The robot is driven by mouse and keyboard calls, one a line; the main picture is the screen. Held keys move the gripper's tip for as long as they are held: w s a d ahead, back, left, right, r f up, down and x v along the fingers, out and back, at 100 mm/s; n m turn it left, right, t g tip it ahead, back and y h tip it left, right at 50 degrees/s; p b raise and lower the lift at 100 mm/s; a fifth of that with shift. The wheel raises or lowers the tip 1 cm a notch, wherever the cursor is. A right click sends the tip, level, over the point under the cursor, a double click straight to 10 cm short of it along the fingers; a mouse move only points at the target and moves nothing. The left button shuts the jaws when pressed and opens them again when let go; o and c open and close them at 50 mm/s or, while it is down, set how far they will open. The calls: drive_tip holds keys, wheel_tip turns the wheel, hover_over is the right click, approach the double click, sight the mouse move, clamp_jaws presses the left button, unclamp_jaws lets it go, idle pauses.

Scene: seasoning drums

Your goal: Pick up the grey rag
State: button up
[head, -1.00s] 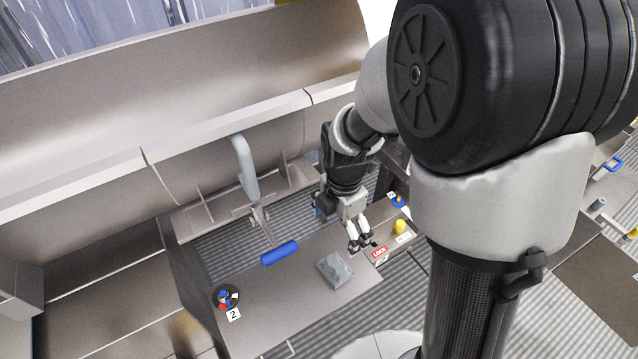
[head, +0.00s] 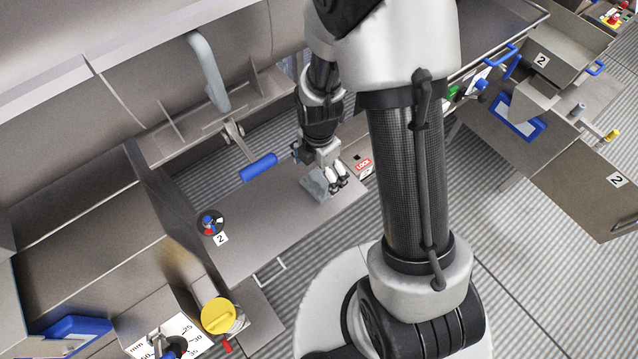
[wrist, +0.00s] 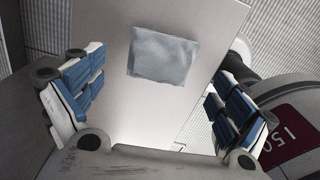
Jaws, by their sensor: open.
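The grey rag (head: 315,184) lies flat on the metal shelf (head: 270,218), near its right end. In the wrist view the rag (wrist: 163,56) is a roughly square grey cloth ahead of the fingers, toward the top of the picture. My gripper (head: 336,183) is at the right side of the rag in the head view and covers part of it. In the wrist view my gripper (wrist: 158,96) is open, with its blue-padded fingers wide apart and nothing between the pads.
A blue handle (head: 259,167) stands behind the shelf, left of my gripper. A round dial (head: 210,222) sits at the shelf's left. A red LOCK label (head: 363,165) is just right of my gripper. The shelf between dial and rag is clear.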

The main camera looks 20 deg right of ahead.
sight(319, 179)
wheel_tip(319, 179, down, 4)
drive_tip(key=shift+s+b, duration=0.1)
drive_tip(key=shift+b, duration=0.5)
drive_tip(key=shift+c, duration=0.3)
drive_tip(key=shift+s, duration=0.15)
drive_tip(key=c, duration=1.4)
